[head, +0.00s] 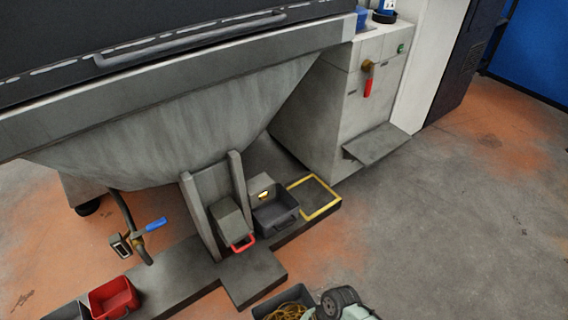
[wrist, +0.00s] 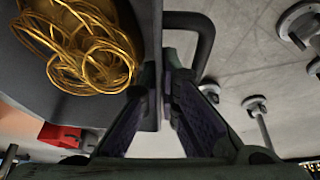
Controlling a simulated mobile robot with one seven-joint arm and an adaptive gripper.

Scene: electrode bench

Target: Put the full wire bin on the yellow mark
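The full wire bin (head: 262,311) is dark grey and holds coiled golden wire (head: 285,305). It is at the bottom edge of the head view, partly cut off. In the wrist view the bin (wrist: 110,108) fills the upper left, with a black loop handle (wrist: 207,40) on its right side. My gripper (wrist: 160,85) has one finger on each side of the bin's wall by the handle and looks shut on it. The yellow mark (head: 334,207) is a yellow square outline on the low grey ledge and is empty.
An empty dark bin (head: 277,215) stands just left of the mark, beside a grey chute with a red handle (head: 243,243). A red bin (head: 114,299) is at lower left. A grey cabinet (head: 340,110) rises behind the mark. The floor at right is clear.

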